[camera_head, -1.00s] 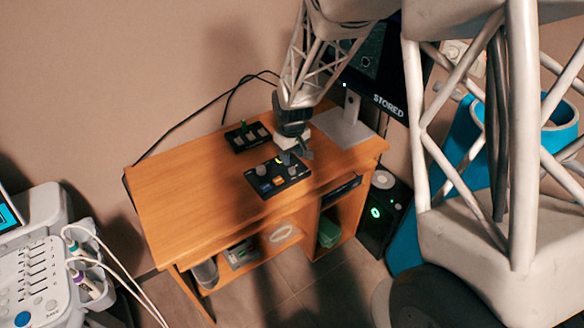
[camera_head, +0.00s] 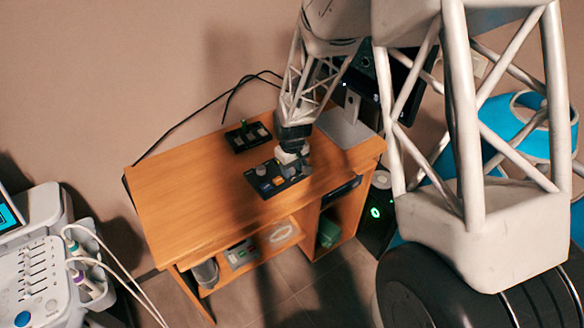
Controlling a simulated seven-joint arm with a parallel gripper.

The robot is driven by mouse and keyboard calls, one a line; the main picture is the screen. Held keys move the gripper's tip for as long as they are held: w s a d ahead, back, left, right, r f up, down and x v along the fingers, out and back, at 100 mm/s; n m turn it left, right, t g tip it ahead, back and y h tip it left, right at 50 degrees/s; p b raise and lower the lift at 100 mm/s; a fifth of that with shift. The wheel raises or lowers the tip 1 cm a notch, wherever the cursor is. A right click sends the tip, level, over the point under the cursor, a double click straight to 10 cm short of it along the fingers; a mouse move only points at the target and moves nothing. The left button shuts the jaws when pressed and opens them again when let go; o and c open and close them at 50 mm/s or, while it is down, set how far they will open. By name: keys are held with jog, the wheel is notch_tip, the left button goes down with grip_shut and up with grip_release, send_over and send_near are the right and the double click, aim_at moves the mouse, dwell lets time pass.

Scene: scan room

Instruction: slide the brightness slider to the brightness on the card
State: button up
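A white console (camera_head: 30,262) stands at the lower left with a bank of several sliders (camera_head: 37,268) on its sloped face. I cannot tell which of them is for brightness, and I make out no card. My gripper (camera_head: 291,162) is far from the console, over the right part of a black control box (camera_head: 262,190) on the wooden desk. It hides part of the box, including its right side. The fingers are too small to tell if they are open or shut, or if they touch the box.
The wooden desk (camera_head: 190,205) has a clear left half. A second black box (camera_head: 243,139) with a green lever lies behind. A monitor stand (camera_head: 345,128) is at the right rear. White cables (camera_head: 118,262) hang between console and desk. A blue chair-like thing (camera_head: 515,130) is at right.

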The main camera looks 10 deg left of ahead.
grip_shut()
jog(key=shift+s+a, duration=0.1)
jog(key=shift+a, duration=0.05)
jog(key=shift+s+a, duration=0.3)
jog(key=shift+s, duration=0.1)
